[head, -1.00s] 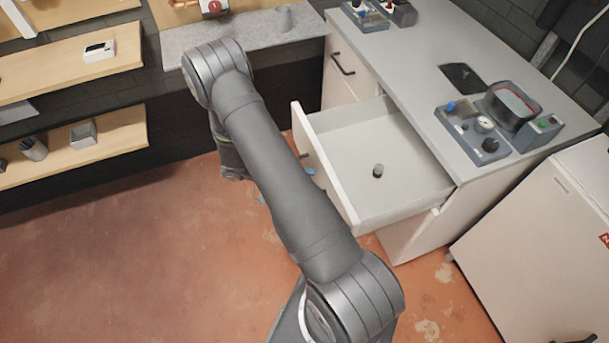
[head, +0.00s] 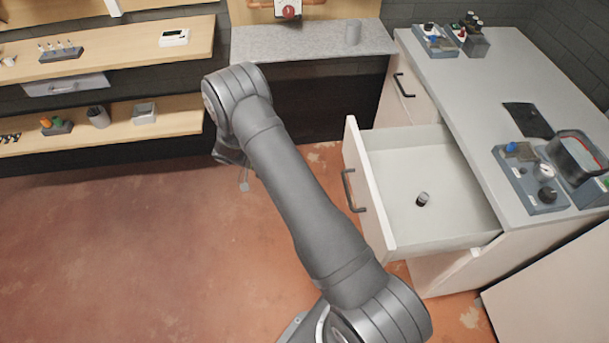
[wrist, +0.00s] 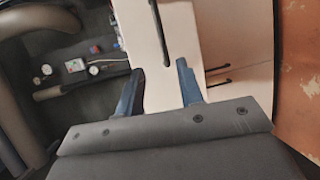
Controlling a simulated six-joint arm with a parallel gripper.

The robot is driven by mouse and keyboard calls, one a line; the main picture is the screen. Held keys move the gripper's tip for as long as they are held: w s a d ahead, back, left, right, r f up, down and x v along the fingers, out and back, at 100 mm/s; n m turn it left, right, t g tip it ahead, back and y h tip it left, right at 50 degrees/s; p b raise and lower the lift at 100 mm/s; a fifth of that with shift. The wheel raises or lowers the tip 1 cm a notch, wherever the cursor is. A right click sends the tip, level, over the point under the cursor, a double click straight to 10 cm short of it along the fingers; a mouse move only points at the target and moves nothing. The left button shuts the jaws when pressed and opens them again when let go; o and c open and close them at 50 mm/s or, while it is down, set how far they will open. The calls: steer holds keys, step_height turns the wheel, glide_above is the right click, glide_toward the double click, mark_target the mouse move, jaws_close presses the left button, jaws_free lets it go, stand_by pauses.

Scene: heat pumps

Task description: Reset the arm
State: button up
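My arm (head: 310,200) reaches up and to the left across the head view, and its wrist hangs down behind the elbow. My gripper is mostly hidden there. In the wrist view my gripper (wrist: 158,82) shows two dark blue fingers set apart, with nothing seen between them but the pale cabinet front behind. The fingers look clear of that front. In the head view the open drawer (head: 385,215) is to the right of my arm, its dark handle (head: 350,190) free. A small dark cylinder (head: 422,199) with a pale end is in the drawer.
The grey-topped cabinet (head: 470,100) holds gauge and knob units (head: 530,180). Wooden shelves (head: 110,45) with small items line the back left. The reddish floor (head: 120,240) at left is open.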

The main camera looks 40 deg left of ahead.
mark_target(348, 189)
steer(key=shift+a, duration=0.15)
steer(key=x, duration=1.7)
steer(key=shift+d, duration=0.25)
steer(key=v, duration=1.6)
steer(key=shift+a, duration=0.2)
steer(key=shift+s, duration=0.1)
steer(key=shift+x, duration=8.3)
